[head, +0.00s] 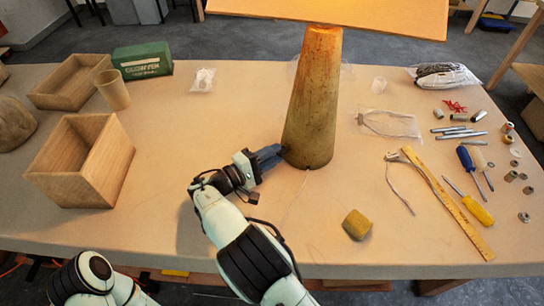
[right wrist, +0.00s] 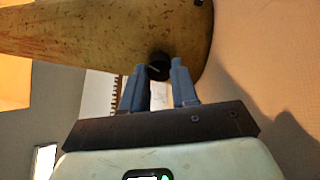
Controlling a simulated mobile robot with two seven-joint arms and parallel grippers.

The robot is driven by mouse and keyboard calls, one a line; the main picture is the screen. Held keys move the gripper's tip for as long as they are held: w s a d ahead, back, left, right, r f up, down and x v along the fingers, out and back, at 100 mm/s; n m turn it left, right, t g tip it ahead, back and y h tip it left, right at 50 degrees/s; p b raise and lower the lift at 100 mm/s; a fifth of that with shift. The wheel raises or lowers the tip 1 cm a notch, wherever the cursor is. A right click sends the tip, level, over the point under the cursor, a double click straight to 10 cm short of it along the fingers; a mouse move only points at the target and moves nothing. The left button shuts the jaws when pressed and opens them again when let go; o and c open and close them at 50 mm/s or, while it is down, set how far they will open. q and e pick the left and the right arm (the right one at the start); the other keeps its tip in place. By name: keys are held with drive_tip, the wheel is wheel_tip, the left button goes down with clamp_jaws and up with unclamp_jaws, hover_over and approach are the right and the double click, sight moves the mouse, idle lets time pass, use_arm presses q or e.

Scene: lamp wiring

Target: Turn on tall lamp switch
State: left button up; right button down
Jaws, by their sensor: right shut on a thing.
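The tall lamp (head: 312,105) is a tapered, mottled olive-brown column standing upright on the table, with an orange tint near its top. Its lower part also shows sideways in the right wrist view (right wrist: 110,30). A round black switch knob (right wrist: 158,62) sticks out near the lamp's base. My right gripper (head: 279,155) is at the lower left side of the lamp. In the right wrist view its two blue-grey fingers (right wrist: 158,76) are on either side of the knob, shut on it. The knob is hidden in the head view. My left gripper is out of view.
Wooden boxes (head: 62,165) and a beige cup (head: 113,90) stand at the left, by a green box (head: 143,60). A yellowish block (head: 357,224) lies front right of the lamp. Screwdrivers, a yellow ruler (head: 450,205) and small parts cover the right side.

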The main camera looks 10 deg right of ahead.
idle(0.4)
drive_tip(key=c, duration=0.9)
unclamp_jaws()
drive_tip(key=shift+o, duration=0.2)
drive_tip(key=shift+a, duration=0.15)
drive_tip(key=v, duration=1.3)
drive_tip(key=shift+s+a, duration=0.1)
drive_tip(key=shift+a, duration=0.05)
drive_tip(key=shift+f, duration=0.1)
